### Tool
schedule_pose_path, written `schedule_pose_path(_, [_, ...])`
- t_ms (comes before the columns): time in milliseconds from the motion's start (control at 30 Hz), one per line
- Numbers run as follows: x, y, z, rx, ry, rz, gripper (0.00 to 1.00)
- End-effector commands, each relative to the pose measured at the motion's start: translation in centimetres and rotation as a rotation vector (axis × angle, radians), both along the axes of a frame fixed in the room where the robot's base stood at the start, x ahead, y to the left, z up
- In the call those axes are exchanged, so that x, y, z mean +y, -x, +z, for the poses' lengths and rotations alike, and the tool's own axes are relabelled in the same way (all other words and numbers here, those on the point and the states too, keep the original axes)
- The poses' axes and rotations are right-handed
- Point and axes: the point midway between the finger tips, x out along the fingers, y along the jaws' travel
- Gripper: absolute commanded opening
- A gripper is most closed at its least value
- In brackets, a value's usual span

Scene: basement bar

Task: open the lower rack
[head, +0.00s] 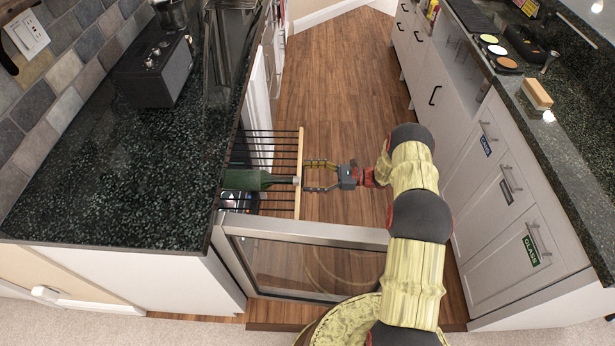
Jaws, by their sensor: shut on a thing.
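A wire rack (257,147) with a light wooden front bar (299,152) stands pulled out of the cooler under the left counter, over the floor. A dark green bottle (250,181) lies on it, its neck towards the bar. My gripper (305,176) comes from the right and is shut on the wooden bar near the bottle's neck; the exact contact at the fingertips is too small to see. Whether this is the lower rack I cannot tell, as the counter hides the cooler's inside.
The cooler's glass door (305,266) stands open across the aisle, close to my arm. Colourful items (238,200) show below the bottle. White cabinets (500,190) line the right side. The wooden floor (335,80) beyond is clear.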

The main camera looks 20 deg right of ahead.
Motion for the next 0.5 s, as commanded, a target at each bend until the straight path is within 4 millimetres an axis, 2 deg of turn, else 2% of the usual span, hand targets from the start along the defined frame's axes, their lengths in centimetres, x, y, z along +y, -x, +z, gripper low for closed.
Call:
schedule_pose_path(100, [-0.01, -0.04, 0.00, 0.000, 0.000, -0.001, 0.30])
schedule_pose_path(133, [-0.01, -0.04, 0.00, 0.000, 0.000, -0.001, 0.76])
schedule_pose_path(433, [0.01, -0.04, 0.01, 0.000, 0.000, -0.001, 0.93])
schedule_pose_path(500, [0.01, -0.04, 0.01, 0.000, 0.000, -0.001, 0.94])
